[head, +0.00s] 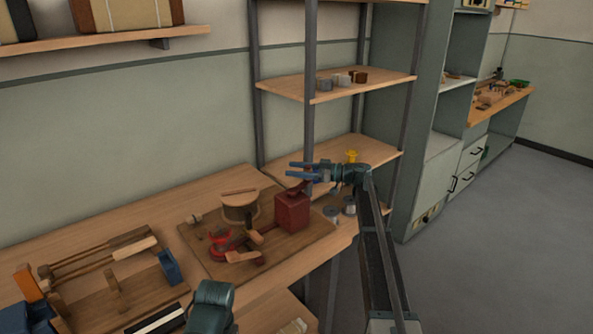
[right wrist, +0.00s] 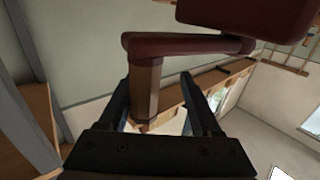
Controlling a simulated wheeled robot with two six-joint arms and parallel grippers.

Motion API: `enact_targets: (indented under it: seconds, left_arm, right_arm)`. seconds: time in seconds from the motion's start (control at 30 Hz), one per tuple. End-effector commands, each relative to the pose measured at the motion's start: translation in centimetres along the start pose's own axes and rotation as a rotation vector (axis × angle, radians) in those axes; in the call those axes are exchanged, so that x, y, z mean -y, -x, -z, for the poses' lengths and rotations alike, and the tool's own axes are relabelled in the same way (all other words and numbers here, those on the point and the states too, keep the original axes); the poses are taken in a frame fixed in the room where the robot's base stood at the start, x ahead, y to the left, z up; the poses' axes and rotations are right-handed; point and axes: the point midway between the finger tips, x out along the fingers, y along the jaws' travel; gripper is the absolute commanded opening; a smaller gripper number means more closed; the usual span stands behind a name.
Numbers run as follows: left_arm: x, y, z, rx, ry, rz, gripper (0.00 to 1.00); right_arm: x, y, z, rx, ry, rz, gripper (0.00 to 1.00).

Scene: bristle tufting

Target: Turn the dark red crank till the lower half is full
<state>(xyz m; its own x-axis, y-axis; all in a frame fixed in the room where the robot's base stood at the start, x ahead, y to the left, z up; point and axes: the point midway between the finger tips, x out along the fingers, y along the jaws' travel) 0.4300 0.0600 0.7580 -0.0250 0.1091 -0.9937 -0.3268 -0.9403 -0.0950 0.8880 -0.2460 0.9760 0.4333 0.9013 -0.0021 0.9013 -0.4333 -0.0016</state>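The dark red box (head: 292,212) stands on a brown board on the bench. In the right wrist view, the dark red crank arm (right wrist: 190,45) runs below the box, with a brown handle (right wrist: 145,88) at its end. My right gripper (head: 302,172) is above the box in the head view. In the wrist view my right gripper (right wrist: 163,105) is open, with the handle between its fingers, nearer the left finger, and a gap on the other side. A red clamp-like part (head: 221,245) and wooden pieces (head: 243,257) sit left of the box.
A round wooden tub (head: 241,208) stands behind the red parts. A wooden tray (head: 85,310) with tools lies at left. A shelf post (head: 309,130) rises close behind my right gripper. Grey spools (head: 349,206) and a yellow item (head: 352,156) are to the right.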

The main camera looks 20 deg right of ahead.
Motion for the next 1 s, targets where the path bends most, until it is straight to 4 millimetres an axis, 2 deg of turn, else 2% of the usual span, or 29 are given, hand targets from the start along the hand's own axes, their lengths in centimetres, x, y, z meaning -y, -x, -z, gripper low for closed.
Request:
enact_targets:
  seconds: [0.43, 0.57, 1.0]
  left_arm:
    - [0.0, 0.1, 0.0, 0.0, 0.0, 0.0, 0.58]
    - [0.0, 0.1, 0.0, 0.0, 0.0, 0.0, 0.58]
    - [0.0, 0.0, 0.0, 0.0, 0.0, 0.0, 0.58]
  right_arm:
    - [-0.3, 0.2, 0.1, -0.002, 0.001, -0.004, 0.6]
    - [-0.3, 1.1, 0.1, -0.002, 0.001, -0.005, 0.6]
    - [-0.3, 10.1, 0.1, -0.002, 0.001, -0.006, 0.6]
